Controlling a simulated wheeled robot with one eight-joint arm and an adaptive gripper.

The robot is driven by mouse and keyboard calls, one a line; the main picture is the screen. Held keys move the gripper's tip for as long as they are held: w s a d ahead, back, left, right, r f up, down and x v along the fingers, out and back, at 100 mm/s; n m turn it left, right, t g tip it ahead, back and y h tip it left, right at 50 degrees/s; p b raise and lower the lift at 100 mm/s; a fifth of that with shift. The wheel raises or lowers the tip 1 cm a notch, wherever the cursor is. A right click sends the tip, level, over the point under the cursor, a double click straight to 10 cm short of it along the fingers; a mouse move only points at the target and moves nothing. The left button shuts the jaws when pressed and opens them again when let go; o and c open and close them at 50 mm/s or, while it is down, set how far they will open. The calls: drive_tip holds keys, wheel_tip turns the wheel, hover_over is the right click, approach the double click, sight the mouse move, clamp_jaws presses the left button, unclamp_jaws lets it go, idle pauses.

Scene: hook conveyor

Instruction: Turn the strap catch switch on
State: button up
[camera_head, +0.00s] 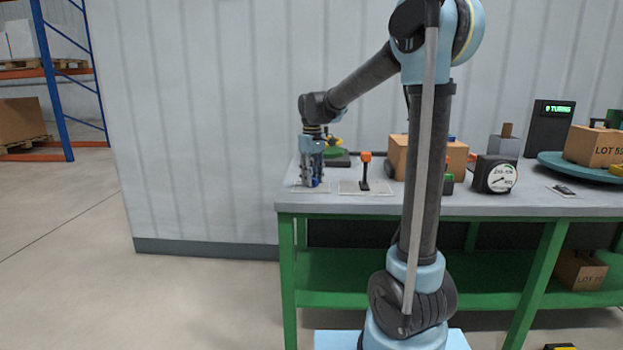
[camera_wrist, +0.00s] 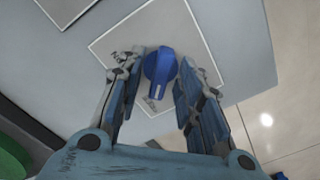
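A blue rotary knob (camera_wrist: 158,68) sits on a light square plate (camera_wrist: 112,48) on the table, with small lettering on the plate partly hidden beside it. My gripper (camera_wrist: 155,88) points down over the knob. Its two fingers are apart, one on each side, with a gap visible between each finger and the knob. In the head view my gripper (camera_head: 313,182) is at the table's left end, low over the plate, and the knob is mostly hidden between the fingers. I cannot read which way the switch is set.
A lever with an orange top (camera_head: 365,170) stands on another plate just right of my gripper. A green-based device (camera_head: 337,158) is behind. Cardboard boxes (camera_head: 457,160), a round dial gauge (camera_head: 495,174) and a turntable (camera_head: 562,167) stand farther right. The table's left edge is close to my gripper.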

clamp_jaws()
drive_tip(key=shift+m, duration=0.3)
drive_tip(key=m, duration=1.3)
drive_tip(key=shift+w+m, duration=0.1)
drive_tip(key=shift+m, duration=2)
